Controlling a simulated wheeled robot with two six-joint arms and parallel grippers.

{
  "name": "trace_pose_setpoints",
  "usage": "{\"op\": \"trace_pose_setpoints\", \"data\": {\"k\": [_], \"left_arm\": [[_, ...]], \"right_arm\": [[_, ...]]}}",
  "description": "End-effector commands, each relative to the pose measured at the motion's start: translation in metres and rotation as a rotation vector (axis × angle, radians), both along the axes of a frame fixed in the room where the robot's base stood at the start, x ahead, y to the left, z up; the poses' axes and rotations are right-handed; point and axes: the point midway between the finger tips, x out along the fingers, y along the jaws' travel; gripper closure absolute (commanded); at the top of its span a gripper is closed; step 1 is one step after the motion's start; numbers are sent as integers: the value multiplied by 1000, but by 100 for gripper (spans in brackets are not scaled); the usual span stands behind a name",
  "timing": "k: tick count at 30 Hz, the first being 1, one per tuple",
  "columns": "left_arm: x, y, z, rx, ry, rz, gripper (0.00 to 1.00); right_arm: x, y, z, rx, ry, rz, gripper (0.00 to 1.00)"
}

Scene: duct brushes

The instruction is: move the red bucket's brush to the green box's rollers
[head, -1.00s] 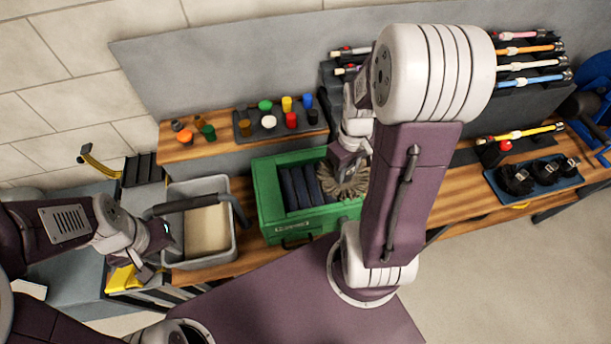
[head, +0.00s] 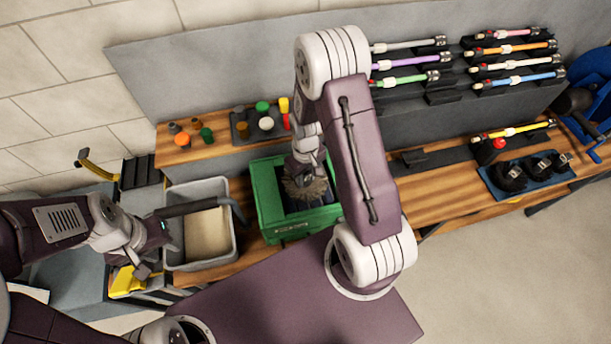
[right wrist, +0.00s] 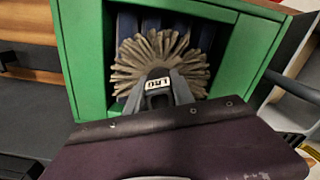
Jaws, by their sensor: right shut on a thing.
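The brush (head: 304,190), a round tan fan of bristles, hangs from my right gripper (head: 303,163), which is shut on it. In the right wrist view the brush (right wrist: 150,58) spreads out beyond the gripper (right wrist: 160,92), in front of the dark blue rollers (right wrist: 207,35). The rollers lie inside the green box (head: 267,200). The brush is over the box opening and hides much of the rollers; I cannot tell whether it touches them. My left gripper (head: 150,252) is by the grey bin; its finger gap is unclear. I see no red bucket.
The grey bin (head: 172,257) with a dark handle stands left of the green box. A tray of coloured caps (head: 241,131) is on the shelf behind. Racked coloured rods (head: 405,60) and a blue tray (head: 528,192) are at right. The bench right of the box has free room.

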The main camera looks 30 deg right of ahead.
Motion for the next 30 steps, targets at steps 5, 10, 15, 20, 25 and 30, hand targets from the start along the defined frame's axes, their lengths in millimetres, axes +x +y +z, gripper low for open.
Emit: {"op": "trace_pose_setpoints", "data": {"k": [5, 10, 15, 20, 25, 30], "left_arm": [[0, 0, -3, 0, 0, 0, 64], [0, 0, -3, 0, 0, 0, 64], [0, 0, -3, 0, 0, 0, 64], [0, 0, 0, 0, 0, 0, 64], [0, 0, -5, 0, 0, 0, 64], [0, 0, -9, 0, 0, 0, 64]], "right_arm": [[0, 0, -3, 0, 1, 0, 100], [0, 0, -3, 0, 1, 0, 49], [0, 0, -3, 0, 1, 0, 49], [0, 0, 0, 0, 0, 0, 49], [1, 0, 21, -1, -5, 0, 49], [2, 0, 61, -1, -6, 0, 49]]}}
